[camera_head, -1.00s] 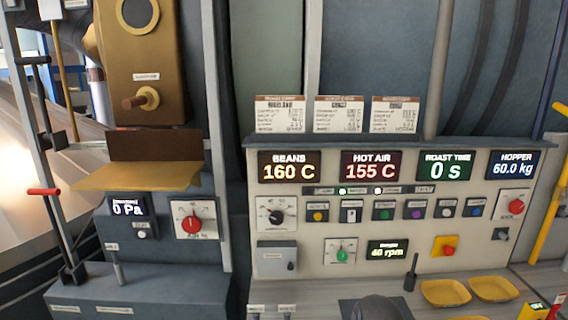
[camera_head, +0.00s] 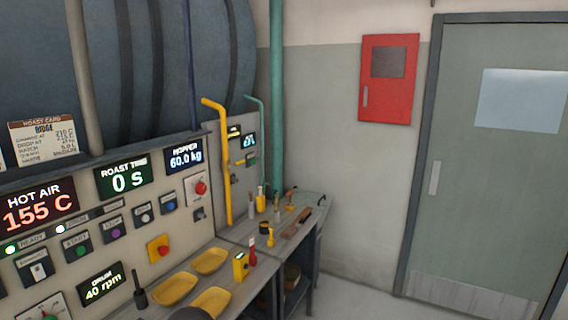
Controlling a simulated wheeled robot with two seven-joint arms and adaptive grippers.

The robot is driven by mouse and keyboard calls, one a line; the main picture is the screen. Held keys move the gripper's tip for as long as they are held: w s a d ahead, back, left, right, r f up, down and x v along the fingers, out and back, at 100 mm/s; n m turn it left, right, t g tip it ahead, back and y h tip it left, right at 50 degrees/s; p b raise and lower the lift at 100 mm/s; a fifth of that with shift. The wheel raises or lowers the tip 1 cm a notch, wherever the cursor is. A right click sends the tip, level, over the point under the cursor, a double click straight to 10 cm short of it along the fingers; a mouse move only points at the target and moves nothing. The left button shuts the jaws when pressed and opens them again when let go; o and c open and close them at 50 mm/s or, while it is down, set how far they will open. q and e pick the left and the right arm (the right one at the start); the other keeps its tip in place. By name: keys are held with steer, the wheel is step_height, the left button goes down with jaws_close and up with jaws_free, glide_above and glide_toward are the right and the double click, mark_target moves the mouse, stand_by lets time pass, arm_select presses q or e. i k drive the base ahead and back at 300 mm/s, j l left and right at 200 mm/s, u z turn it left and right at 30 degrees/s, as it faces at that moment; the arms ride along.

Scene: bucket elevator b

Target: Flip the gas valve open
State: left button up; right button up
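A yellow gas pipe (camera_head: 227,170) rises at the right end of the control panel, with a bent top. A small yellow lever-like part (camera_head: 240,162) sits just right of the pipe, below small lit displays (camera_head: 249,140). It looks roughly level, but it is too small to tell its exact position or whether it is the gas valve. Neither of my grippers is in view.
The control panel (camera_head: 140,238) fills the left. Yellow trays (camera_head: 175,289), a yellow device (camera_head: 241,265) and small tools crowd the bench. A green pipe (camera_head: 276,100) stands behind. A red wall cabinet (camera_head: 390,95) and grey door (camera_head: 480,180) are right, with clear floor before them.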

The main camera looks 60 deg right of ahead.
mark_target(240, 163)
steer(key=l+z, duration=0.2)
steer(key=l, duration=0.25)
steer(key=i+l+z, duration=0.25)
steer(key=l, duration=0.25)
steer(key=l+z, duration=0.2)
steer(key=l, duration=0.25)
steer(key=i+l+z, duration=0.25)
steer(key=l, duration=0.2)
steer(key=k, duration=0.1)
